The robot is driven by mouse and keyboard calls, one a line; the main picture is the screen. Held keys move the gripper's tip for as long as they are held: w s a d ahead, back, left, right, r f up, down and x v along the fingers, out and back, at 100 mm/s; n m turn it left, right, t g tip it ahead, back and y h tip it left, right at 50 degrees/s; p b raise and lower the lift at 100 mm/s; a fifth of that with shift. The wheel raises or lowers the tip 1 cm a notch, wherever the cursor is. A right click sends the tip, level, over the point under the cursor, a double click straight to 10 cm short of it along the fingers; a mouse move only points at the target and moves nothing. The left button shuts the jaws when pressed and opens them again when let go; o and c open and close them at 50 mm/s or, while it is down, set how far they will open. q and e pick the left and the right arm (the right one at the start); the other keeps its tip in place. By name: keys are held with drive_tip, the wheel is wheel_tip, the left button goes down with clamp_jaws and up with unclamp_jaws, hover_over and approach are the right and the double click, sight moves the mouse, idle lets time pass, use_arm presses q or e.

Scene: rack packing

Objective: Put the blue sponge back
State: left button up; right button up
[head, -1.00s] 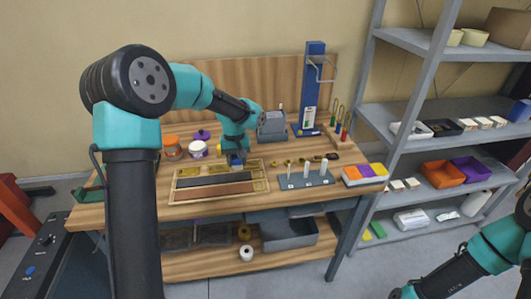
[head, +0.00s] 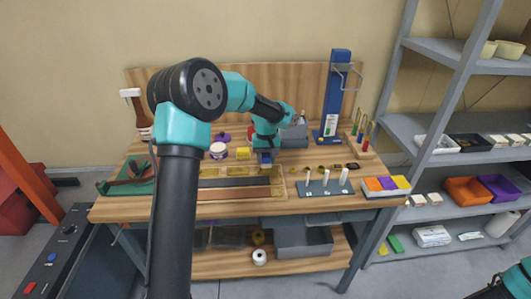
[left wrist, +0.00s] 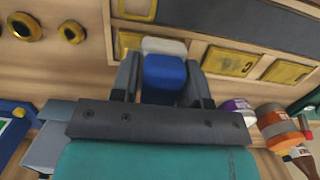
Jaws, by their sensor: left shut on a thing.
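My left gripper (head: 264,163) is shut on the blue sponge (left wrist: 165,72), which sits between the two fingers in the left wrist view. Its far end looks pale there. In the head view the sponge (head: 264,156) shows as a small blue patch beneath the wrist, near the back right edge of the wooden tray (head: 280,181). I cannot tell whether it touches the bench. My right arm shows only at the bottom right corner of the head view, and its gripper is out of the picture.
A grey stand with white pegs (head: 325,187) is right of the tray, then a box of orange, purple and yellow blocks (head: 386,184). A blue post (head: 336,95) rises behind.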

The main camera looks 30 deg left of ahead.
use_arm(q)
drive_tip(key=w+a, duration=0.1)
drive_tip(key=w, duration=0.1)
drive_tip(key=w+a, duration=0.2)
drive_tip(key=w, duration=0.1)
drive_tip(key=w+a+f, duration=0.1)
drive_tip(key=w+a, duration=0.1)
drive_tip(key=w, duration=0.1)
drive_tip(key=shift+w+a, duration=0.1)
drive_tip(key=shift+w, duration=0.1)
drive_tip(key=shift+f, duration=1.75)
drive_tip(key=shift+f, duration=0.1)
drive_tip(key=o, duration=0.9)
wheel_tip(320, 180, up, 12)
drive_tip(key=w, duration=0.1)
drive_tip(key=shift+w+a, duration=0.15)
drive_tip(key=shift+a, duration=0.2)
